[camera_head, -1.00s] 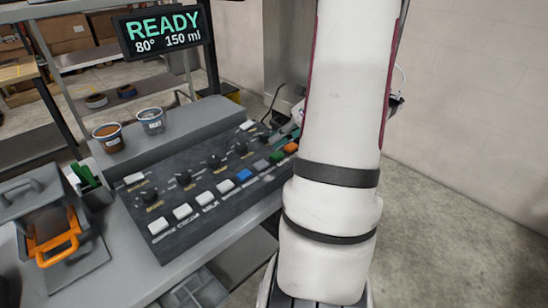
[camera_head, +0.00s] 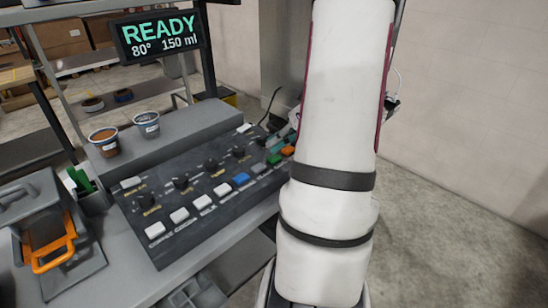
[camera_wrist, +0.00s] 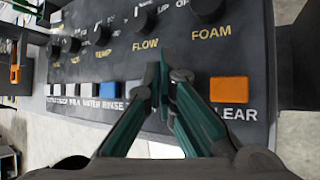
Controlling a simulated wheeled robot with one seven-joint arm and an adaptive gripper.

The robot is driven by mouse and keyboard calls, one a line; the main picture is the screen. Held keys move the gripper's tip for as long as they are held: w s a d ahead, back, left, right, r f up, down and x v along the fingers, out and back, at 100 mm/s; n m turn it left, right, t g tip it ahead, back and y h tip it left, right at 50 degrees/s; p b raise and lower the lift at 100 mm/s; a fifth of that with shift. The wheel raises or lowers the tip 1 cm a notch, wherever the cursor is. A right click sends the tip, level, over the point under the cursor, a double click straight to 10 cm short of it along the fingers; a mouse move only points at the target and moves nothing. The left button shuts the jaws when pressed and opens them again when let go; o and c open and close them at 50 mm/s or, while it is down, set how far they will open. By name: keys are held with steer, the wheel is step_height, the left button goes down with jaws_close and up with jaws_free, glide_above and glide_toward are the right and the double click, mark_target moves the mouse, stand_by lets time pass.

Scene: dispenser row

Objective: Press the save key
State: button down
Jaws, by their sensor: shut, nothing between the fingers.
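The control panel (camera_head: 200,195) carries a front row of keys. In the head view these are several white keys, a blue key (camera_head: 241,179), a grey key (camera_head: 258,168), a green key (camera_head: 274,159) and an orange key (camera_head: 288,150). No save label is readable. In the wrist view the orange key (camera_wrist: 228,90) is marked CLEAR and the blue key (camera_wrist: 110,88) sits by RINSE. A grey key (camera_wrist: 133,90) shows partly, left of the fingers. My gripper (camera_wrist: 162,72) is shut and empty over the row between the grey and orange keys, hiding what lies there. Contact cannot be told.
Black knobs stand behind the keys, including one by FLOW (camera_wrist: 144,21). A display (camera_head: 160,35) reads READY, 80°, 150 ml. Two cups stand on the ledge at the back left. An orange-handled device (camera_head: 55,245) is at the left.

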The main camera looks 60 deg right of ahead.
mark_target(275, 156)
steer(key=shift+f, duration=0.2)
stand_by(0.4)
steer(key=shift+f, duration=0.2)
steer(key=shift+f, duration=0.5)
stand_by(0.7)
steer(key=shift+r, duration=0.15)
steer(key=shift+r+p, duration=0.6)
steer(key=shift+r, duration=0.15)
step_height(275, 156, up, 5)
steer(key=p, duration=0.4)
steer(key=shift+f, duration=0.15)
steer(key=shift+r, duration=0.2)
